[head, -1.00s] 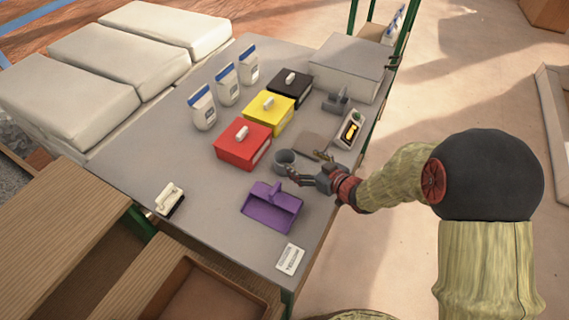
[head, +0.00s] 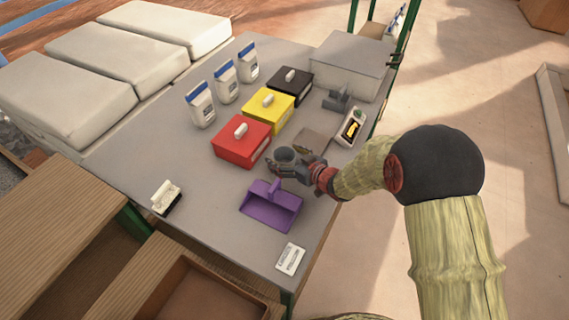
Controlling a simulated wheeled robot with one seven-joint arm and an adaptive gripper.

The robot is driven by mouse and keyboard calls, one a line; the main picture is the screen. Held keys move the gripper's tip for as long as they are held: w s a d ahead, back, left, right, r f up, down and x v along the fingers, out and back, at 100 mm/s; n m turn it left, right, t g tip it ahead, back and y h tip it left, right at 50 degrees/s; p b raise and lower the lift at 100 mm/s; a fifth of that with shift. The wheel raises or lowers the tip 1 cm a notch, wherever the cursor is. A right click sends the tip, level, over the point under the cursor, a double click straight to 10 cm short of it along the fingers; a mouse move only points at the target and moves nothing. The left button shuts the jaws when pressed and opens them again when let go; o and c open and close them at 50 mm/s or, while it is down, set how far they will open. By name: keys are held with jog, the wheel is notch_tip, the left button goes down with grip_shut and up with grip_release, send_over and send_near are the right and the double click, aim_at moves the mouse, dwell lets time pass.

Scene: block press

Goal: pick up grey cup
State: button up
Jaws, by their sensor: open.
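The grey cup (head: 286,155) stands upright on the grey table, just right of the red box (head: 240,142) and behind the purple scoop-like tray (head: 271,206). My gripper (head: 282,167) is at the cup's near side, low to the table, with its fingers spread open around or beside the cup. Part of the cup's lower body is hidden by the fingers. I cannot tell whether the fingers touch it.
Yellow (head: 268,112) and black (head: 290,84) boxes stand behind the red one. A flat brown plate (head: 312,140) and a small display device (head: 351,128) lie to the right. A white-handled brush (head: 166,197) sits front left. The table's left-middle is clear.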

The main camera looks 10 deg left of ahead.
jog(key=shift+c, duration=0.3)
jog(key=c, duration=1.1)
jog(key=shift+c, duration=0.4)
jog(key=shift+r, duration=0.15)
